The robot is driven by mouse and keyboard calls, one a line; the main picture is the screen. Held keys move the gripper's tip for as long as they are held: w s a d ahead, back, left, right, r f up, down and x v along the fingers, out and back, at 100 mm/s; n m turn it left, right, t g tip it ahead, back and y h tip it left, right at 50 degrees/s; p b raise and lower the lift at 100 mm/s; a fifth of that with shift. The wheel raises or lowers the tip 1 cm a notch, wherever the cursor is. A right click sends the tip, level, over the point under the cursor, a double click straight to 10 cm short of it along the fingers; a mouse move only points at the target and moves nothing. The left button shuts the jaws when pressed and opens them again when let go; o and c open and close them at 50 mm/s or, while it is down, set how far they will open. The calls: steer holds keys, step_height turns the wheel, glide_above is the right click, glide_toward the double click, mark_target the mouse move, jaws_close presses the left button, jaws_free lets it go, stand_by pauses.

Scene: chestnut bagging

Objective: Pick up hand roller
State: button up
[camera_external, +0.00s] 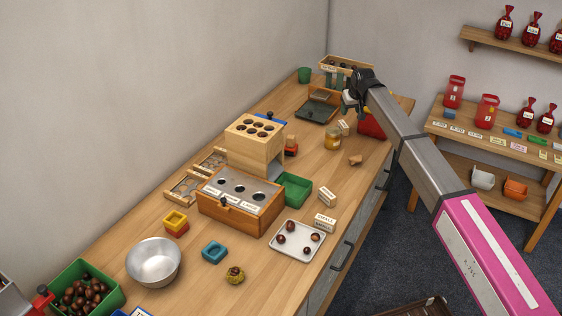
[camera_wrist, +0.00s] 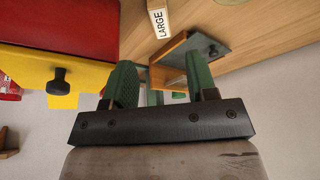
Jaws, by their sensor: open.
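My gripper (camera_external: 349,99) is at the far end of the bench, above the area by the red box. In the wrist view its two green-padded fingers (camera_wrist: 159,72) are apart, with nothing clearly held between them. A wooden piece with a grey-green plate and a dark knob (camera_wrist: 208,45) shows beyond and between the fingertips. I cannot tell whether it is the hand roller. No hand roller can be clearly made out in the external view; the arm and gripper hide part of that area.
A red box (camera_external: 371,125) stands right of my gripper; its yellow part and black knob (camera_wrist: 59,82) show close by in the wrist view.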

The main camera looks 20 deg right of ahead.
steer(key=shift+o, duration=0.7)
steer(key=shift+r, duration=0.1)
